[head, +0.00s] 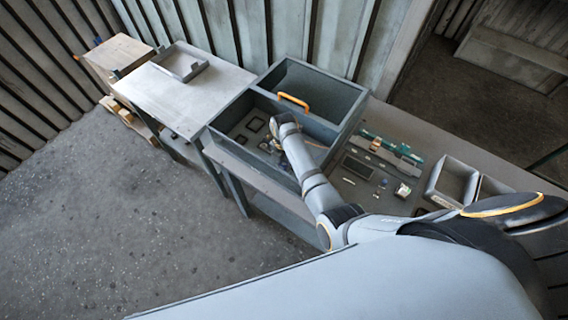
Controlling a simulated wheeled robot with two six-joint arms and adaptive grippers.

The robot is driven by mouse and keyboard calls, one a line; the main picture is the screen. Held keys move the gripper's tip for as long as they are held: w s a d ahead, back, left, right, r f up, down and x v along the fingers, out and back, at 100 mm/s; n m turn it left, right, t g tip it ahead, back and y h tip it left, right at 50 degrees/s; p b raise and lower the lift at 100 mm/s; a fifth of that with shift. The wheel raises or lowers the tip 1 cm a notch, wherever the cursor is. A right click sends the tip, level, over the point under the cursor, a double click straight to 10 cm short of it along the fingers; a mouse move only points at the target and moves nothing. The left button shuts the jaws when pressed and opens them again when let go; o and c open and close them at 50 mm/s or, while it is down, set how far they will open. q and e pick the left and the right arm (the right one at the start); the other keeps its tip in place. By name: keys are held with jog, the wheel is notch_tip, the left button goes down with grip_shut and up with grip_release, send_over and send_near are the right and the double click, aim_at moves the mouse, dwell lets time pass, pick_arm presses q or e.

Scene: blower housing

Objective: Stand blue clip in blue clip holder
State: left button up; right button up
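My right arm comes in from the right and reaches over the grey open housing box. Its gripper (270,145) is low inside the box, small and dark among small parts, partly hidden by my wrist. I cannot tell whether it is open or shut, or whether it holds anything. I cannot pick out the blue clip or the blue clip holder for certain. A tiny bluish piece (384,183) lies on the bench right of the box. My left gripper is not in view.
The housing box (340,92) has high walls and an orange handle (293,101). Right of it on the bench are a teal-and-grey rail (392,148), a dark tray (358,167) and grey bins (452,182). A mostly clear table (215,95) with a shallow tray (181,62) stands left.

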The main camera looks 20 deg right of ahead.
jog(key=shift+o, duration=0.8)
jog(key=shift+r, duration=0.25)
notch_tip(320, 180, up, 7)
